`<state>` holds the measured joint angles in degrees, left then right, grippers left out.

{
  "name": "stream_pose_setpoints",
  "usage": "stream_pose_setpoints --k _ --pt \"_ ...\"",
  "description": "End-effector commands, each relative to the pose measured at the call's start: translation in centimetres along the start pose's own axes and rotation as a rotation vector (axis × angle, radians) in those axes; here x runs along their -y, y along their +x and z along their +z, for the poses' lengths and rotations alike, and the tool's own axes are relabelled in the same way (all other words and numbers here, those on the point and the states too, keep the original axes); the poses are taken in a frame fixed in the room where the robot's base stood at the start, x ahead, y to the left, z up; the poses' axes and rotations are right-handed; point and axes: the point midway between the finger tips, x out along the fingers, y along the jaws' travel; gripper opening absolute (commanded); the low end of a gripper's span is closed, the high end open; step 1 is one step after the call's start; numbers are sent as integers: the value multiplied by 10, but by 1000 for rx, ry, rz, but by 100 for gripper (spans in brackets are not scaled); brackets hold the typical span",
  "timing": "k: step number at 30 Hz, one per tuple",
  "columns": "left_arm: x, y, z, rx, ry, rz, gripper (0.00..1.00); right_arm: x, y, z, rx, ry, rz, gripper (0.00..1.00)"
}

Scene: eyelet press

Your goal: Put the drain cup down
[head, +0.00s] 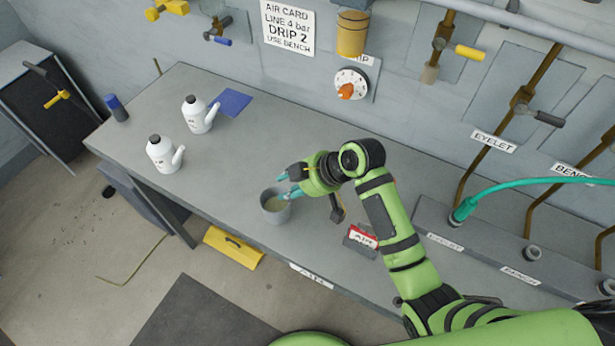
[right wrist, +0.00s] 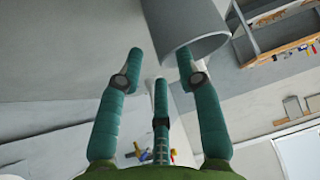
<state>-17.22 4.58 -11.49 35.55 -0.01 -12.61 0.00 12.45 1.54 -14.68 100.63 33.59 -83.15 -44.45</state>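In the right wrist view the cup (right wrist: 192,25) is at the top, and the right gripper's fingers (right wrist: 160,62) are spread apart. One fingertip overlaps the cup's rim; the other is to the left with a gap. I cannot tell whether the fingers touch it. My left gripper is not in view.
Two white bottles (head: 164,155) and a blue sheet (head: 235,102) are on the left of the bench. A red-and-white AIR card (head: 363,237) lies right of the cup, near my right arm. A yellow box (head: 233,248) is on the floor. Bench space left of the cup is clear.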

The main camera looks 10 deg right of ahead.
Motion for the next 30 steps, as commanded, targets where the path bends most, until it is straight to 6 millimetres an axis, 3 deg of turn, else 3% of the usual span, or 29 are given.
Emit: stream_pose_setpoints --k 6,12,18,30 --pt "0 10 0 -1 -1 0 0 -2 -48 1 0 -4 5 36" --pt "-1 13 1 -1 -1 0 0 -1 -78 1 0 -1 2 36" --pt "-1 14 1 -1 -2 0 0 0 -89 0 1 -1 0 36" --pt "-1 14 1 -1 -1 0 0 0 -89 0 0 -1 -1 36"
